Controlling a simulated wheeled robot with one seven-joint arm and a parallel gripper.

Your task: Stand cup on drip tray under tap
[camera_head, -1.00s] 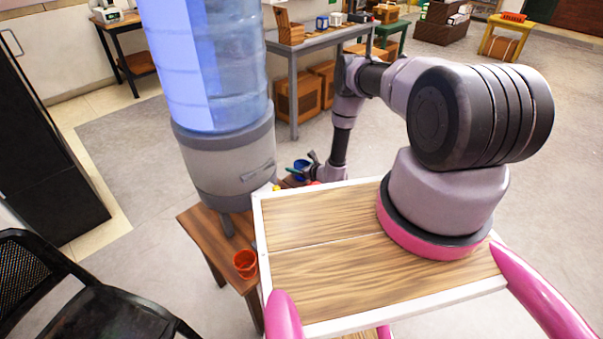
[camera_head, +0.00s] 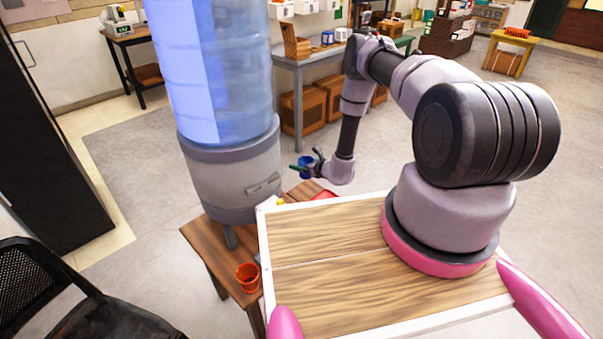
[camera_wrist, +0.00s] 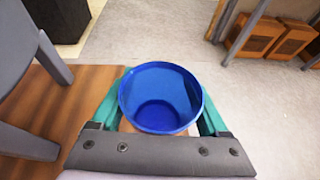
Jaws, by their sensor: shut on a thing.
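A blue cup (camera_head: 306,168) is held by my gripper (camera_head: 308,163) above the far edge of the small wooden table (camera_head: 208,243). In the wrist view the cup (camera_wrist: 160,98) sits upright-looking and open, with its empty inside visible, between my two green fingers. The water dispenser (camera_head: 232,178) stands on the table to the left of my gripper. Its tap (camera_head: 263,187) juts from the side facing right. I cannot make out the drip tray; the area below the tap is partly hidden by my own deck.
An orange-red cup (camera_head: 247,277) stands at the near part of the table. A red item (camera_head: 325,194) shows partly behind my deck. A black chair (camera_head: 60,295) is at the lower left. A grey workbench (camera_head: 307,62) stands behind; the floor between is clear.

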